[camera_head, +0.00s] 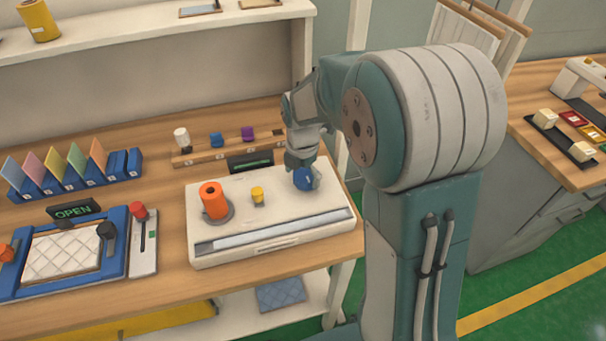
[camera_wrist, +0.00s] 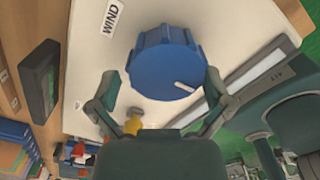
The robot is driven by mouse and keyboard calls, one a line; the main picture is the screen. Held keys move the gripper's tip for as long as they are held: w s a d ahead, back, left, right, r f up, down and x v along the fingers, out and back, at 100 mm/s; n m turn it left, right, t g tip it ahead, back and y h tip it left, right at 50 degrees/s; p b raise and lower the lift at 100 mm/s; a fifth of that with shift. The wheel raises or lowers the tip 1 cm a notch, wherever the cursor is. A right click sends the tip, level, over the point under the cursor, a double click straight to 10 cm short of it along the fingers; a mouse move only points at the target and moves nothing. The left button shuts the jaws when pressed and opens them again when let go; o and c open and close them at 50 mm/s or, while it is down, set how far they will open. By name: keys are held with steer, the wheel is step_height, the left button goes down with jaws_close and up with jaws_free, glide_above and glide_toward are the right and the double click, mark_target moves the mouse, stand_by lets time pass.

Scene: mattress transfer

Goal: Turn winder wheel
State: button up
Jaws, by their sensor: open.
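The blue winder wheel (camera_head: 303,181) sits at the right end of a white machine (camera_head: 276,238) on the wooden bench. In the wrist view the wheel (camera_wrist: 165,62) is a ridged blue knob with a white mark, beside a label reading WIND (camera_wrist: 111,17). My gripper (camera_wrist: 158,97) is open, its two fingers on either side of the wheel's lower part. I cannot tell whether the fingers touch it. In the head view my gripper (camera_head: 302,163) is directly over the wheel and partly hides it.
An orange spool (camera_head: 214,201) and a small yellow spool (camera_head: 257,195) stand on the machine left of the wheel. A dark display (camera_head: 251,162) and a wooden rack (camera_head: 222,149) with small coloured pieces are behind. A blue-framed press (camera_head: 70,255) is at the left.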

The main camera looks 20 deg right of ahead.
steer(key=c, duration=0.3)
steer(key=shift+d, duration=0.15)
steer(key=c, duration=0.5)
steer(key=shift+d, duration=0.4)
steer(key=shift+c, duration=0.7)
steer(key=shift+a, duration=0.1)
steer(key=shift+m, duration=0.3)
